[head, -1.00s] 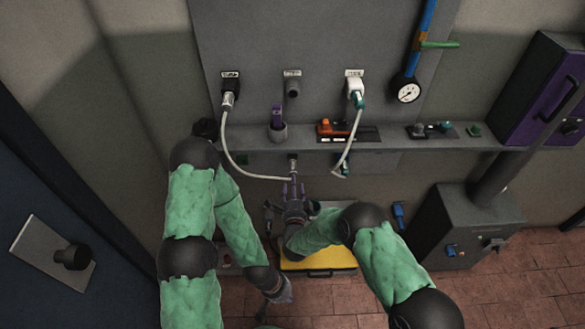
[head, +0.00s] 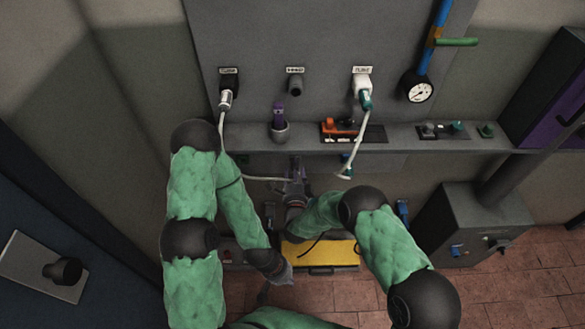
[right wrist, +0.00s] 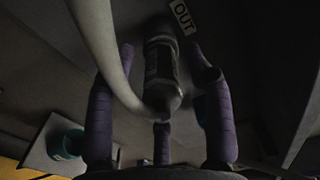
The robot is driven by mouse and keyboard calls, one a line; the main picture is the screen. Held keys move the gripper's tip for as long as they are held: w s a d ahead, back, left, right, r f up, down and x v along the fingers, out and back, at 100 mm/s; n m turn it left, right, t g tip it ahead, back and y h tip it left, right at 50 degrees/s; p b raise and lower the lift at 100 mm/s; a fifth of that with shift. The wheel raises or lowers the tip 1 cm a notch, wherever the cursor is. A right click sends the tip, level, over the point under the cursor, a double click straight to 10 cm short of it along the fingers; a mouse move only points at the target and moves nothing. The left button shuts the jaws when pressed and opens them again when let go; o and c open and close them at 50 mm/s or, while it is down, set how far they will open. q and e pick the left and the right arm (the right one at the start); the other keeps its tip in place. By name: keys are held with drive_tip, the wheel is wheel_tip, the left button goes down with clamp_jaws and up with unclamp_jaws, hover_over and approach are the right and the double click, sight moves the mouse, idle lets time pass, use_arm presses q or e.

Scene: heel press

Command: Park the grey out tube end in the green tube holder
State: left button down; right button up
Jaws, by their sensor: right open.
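The grey tube end (right wrist: 163,75) sits under an OUT label in the right wrist view, with its pale tube (right wrist: 106,50) curving down the left to its lower end. My right gripper (head: 296,165) is below the shelf in the head view. Its purple fingers (right wrist: 160,110) stand apart around the tube end; contact is not clear. A green ring-shaped cup (right wrist: 65,143), which looks like the green tube holder, is on a grey plate at lower left. My left gripper (head: 270,290) hangs low, away from the tube; its fingers are too small to read.
A shelf (head: 420,145) runs across the panel above my right gripper. Another tube (head: 355,145) hangs from the right port. A yellow case (head: 330,252) is on the floor below, and a grey cabinet (head: 450,225) stands at the right.

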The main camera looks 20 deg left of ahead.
drive_tip(key=shift+w+a, duration=0.1)
drive_tip(key=shift+w, duration=0.25)
drive_tip(key=shift+w+f, duration=0.1)
drive_tip(key=shift+w, duration=0.35)
drive_tip(key=shift+s, duration=0.1)
drive_tip(key=shift+b, duration=0.85)
idle(0.4)
clamp_jaws()
drive_tip(key=shift+s, duration=0.15)
drive_tip(key=shift+p+v, duration=0.55)
drive_tip(key=shift+v, duration=2.3)
